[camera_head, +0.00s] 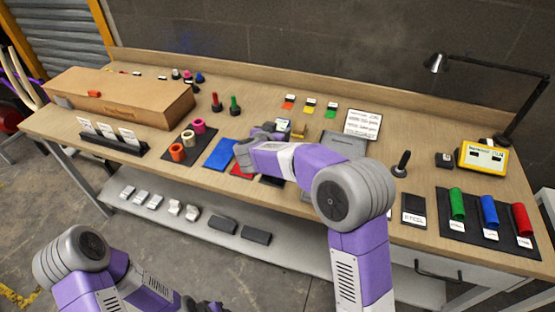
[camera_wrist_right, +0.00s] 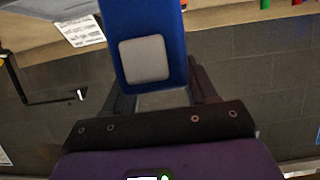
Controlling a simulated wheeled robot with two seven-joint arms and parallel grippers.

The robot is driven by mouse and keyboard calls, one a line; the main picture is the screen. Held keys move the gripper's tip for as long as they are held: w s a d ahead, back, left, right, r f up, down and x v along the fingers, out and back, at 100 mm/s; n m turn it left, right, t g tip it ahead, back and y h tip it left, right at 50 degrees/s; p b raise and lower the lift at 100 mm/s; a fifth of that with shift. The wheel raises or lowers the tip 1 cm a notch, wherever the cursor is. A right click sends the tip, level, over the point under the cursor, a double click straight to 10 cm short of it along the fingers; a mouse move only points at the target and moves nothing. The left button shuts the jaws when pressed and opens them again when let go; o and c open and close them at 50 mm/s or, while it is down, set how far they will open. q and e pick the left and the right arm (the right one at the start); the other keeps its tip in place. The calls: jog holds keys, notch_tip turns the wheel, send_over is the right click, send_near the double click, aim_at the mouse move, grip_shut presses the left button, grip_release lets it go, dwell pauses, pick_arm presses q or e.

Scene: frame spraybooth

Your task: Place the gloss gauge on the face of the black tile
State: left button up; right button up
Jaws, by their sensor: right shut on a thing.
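My right gripper (camera_head: 268,133) reaches over the middle of the bench and is shut on the gloss gauge (camera_head: 283,125). In the right wrist view the gauge (camera_wrist_right: 145,45) is a blue block with a light grey square on it, between the fingers (camera_wrist_right: 160,90). The black tile (camera_head: 272,181) lies on the bench at the end of a row after a blue tile (camera_head: 221,154) and a red tile (camera_head: 242,170). My right arm hides most of the black tile. My left arm is low at the bottom left; its gripper (camera_head: 200,306) is partly cut off and its jaws are unclear.
A grey case (camera_head: 345,143) and a white sign (camera_head: 363,124) stand right of the gripper. A cardboard box (camera_head: 120,97) fills the bench's left. A yellow meter (camera_head: 483,157), a lamp (camera_head: 436,63) and coloured rolls on a black mat (camera_head: 470,232) are at the right.

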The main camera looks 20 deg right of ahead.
notch_tip(320, 180, down, 9)
jog(key=b, duration=0.3)
jog(key=shift+r, duration=0.3)
jog(key=o, duration=1.3)
jog(key=shift+f, duration=0.2)
